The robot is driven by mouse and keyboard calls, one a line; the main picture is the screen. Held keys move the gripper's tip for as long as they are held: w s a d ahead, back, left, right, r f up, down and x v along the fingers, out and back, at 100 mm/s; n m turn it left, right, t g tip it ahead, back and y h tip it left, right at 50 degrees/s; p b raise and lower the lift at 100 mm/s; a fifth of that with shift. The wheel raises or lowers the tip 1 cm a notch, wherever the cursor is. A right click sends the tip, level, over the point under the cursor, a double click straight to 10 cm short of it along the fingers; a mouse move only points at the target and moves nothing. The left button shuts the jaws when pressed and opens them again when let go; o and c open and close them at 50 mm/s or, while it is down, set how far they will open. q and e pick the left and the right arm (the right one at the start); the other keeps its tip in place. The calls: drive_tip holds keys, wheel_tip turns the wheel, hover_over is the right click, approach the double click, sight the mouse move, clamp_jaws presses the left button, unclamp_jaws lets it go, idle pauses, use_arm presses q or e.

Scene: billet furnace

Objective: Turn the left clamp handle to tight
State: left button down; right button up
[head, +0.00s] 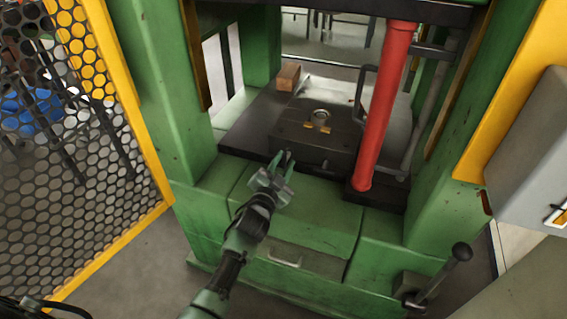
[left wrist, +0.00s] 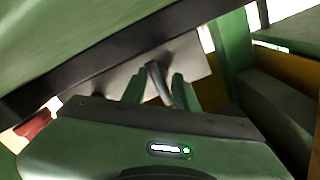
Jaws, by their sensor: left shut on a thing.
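The left clamp handle is a short dark grey bar that shows in the left wrist view (left wrist: 156,76), between the two green fingers of my left gripper (left wrist: 160,84). In the head view my left gripper (head: 285,163) reaches up to the front left edge of the dark die block (head: 312,145) on the press bed. My gripper is shut on the handle, and its fingers hide much of it in the head view. How far the handle is turned cannot be told. My right gripper is not in view.
A red column (head: 386,110) stands to the right of the die block. A wooden block (head: 288,77) lies at the back left of the bed. Green press posts stand on both sides. A yellow mesh guard (head: 85,120) is at the left, and a lever (head: 440,272) is at the lower right.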

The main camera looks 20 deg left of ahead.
use_arm(q)
drive_tip(key=c, duration=1.3)
unclamp_jaws()
drive_tip(key=shift+s, duration=0.4)
drive_tip(key=s+p, duration=0.1)
drive_tip(key=s, duration=0.6)
drive_tip(key=shift+a, duration=0.15)
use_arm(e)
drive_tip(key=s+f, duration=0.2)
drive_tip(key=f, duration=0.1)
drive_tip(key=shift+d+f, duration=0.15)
